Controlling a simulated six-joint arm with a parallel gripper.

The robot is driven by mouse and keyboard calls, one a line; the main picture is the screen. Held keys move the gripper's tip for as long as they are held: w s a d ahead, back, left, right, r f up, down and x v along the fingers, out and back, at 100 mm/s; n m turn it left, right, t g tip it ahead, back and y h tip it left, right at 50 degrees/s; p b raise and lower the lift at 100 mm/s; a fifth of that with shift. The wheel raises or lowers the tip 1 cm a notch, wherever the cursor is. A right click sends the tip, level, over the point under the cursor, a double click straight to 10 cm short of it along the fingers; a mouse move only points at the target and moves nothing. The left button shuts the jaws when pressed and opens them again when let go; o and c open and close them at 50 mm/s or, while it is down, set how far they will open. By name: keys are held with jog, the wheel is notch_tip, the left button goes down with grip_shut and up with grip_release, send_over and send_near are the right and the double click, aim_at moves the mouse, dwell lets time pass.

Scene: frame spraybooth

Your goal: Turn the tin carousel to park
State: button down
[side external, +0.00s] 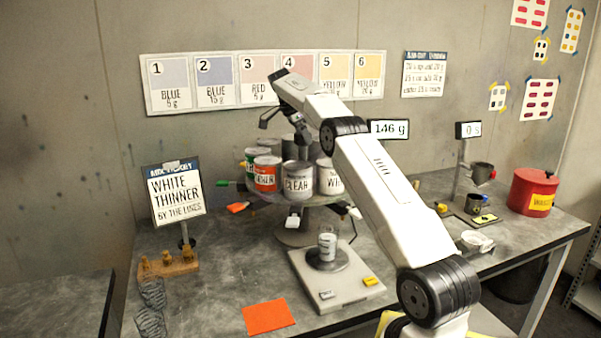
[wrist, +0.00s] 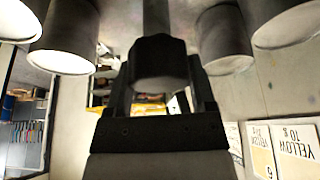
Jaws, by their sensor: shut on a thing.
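The tin carousel (side external: 268,200) stands on the bench, a round turntable on a pedestal with several paint tins. The CLEAR tin (side external: 298,181) faces the camera, with the orange-labelled tin (side external: 267,176) to its left and a tin marked "WH" (side external: 327,178) to its right. Small coloured tabs stick out around the rim. My gripper (side external: 302,134) is above the carousel's middle, pointing down. In the wrist view my gripper (wrist: 158,85) is shut on a dark knob (wrist: 158,62) on a central post, with tins on both sides. I cannot make out a park mark.
A scale (side external: 335,278) with a small cup (side external: 327,246) stands in front of the carousel. An orange card (side external: 268,317) lies front left, and a sign (side external: 177,195) stands at the left. A red bin (side external: 533,191) is at the far right. Displays (side external: 389,129) stand behind my arm.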

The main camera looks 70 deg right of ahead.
jog(key=shift+m, duration=0.3)
dwell(0.4)
grip_release()
jog(key=shift+n, duration=0.7)
